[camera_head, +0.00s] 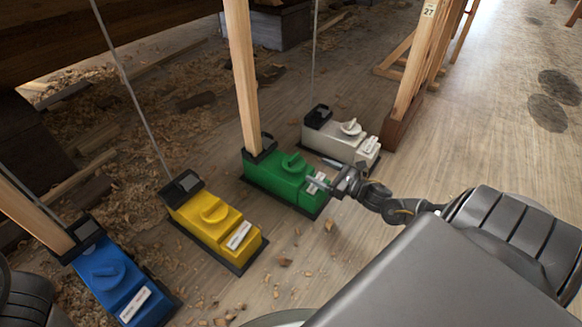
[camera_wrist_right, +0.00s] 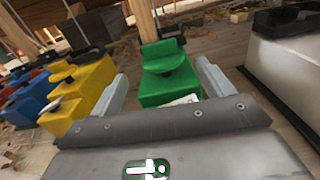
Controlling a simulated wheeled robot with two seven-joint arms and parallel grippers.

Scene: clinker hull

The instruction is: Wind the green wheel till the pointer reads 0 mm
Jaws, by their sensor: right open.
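The green box (camera_head: 283,181) stands on the floor with its green wheel (camera_head: 292,163) on top, a round disc with a raised grip. A pale scale plate (camera_head: 318,183) is at its near end. The pointer and its reading are too small to make out. My right gripper (camera_head: 338,183) is at that near end, short of the wheel. In the right wrist view the wheel (camera_wrist_right: 164,55) shows ahead, between the two open fingers, which hold nothing. I cannot tell whether the gripper touches the box. My left gripper is not in view.
A yellow box (camera_head: 213,227) and a blue box (camera_head: 108,277) stand to the left, a white box (camera_head: 342,138) behind to the right. A wooden post (camera_head: 240,70) rises at the green box's far end. Wood shavings litter the floor; open floor lies at right.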

